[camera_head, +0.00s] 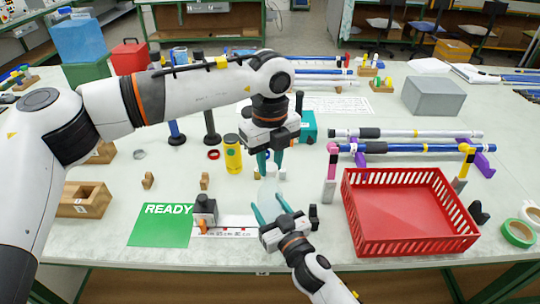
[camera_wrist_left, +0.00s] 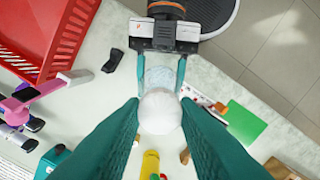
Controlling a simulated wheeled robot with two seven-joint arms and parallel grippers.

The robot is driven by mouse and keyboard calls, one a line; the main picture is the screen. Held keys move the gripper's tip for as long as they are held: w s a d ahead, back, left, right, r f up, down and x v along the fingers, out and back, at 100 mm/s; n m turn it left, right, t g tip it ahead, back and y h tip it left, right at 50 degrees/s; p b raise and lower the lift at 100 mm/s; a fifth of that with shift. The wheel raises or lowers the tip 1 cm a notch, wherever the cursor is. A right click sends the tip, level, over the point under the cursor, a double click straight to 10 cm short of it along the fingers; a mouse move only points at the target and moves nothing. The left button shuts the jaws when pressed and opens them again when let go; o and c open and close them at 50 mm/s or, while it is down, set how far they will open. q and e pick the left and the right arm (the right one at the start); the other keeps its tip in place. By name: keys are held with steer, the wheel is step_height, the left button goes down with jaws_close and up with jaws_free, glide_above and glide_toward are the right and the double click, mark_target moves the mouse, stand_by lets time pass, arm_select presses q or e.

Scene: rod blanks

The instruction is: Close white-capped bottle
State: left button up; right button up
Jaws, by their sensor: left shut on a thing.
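The bottle (camera_head: 268,190) is pale and translucent, faint in the head view against the table. In the left wrist view the bottle (camera_wrist_left: 160,76) stands between the teal fingers of my right gripper (camera_wrist_left: 160,72), which press on its two sides. The white cap (camera_wrist_left: 160,111) is round and sits between the fingertips of my left gripper (camera_wrist_left: 160,116), in line with the bottle's end. I cannot tell whether it is seated on the neck. In the head view my left gripper (camera_head: 269,162) points down just above my right gripper (camera_head: 270,208).
A red basket (camera_head: 408,248) stands to the right of the grippers. A yellow bottle (camera_head: 232,155) and a teal box (camera_head: 307,127) stand close behind. A green READY card (camera_head: 163,226), a small dark device (camera_head: 205,208) and a ruler strip (camera_head: 238,223) lie to the left.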

arm_select(q)
steer(key=shift+f, duration=0.55)
stand_by(0.4)
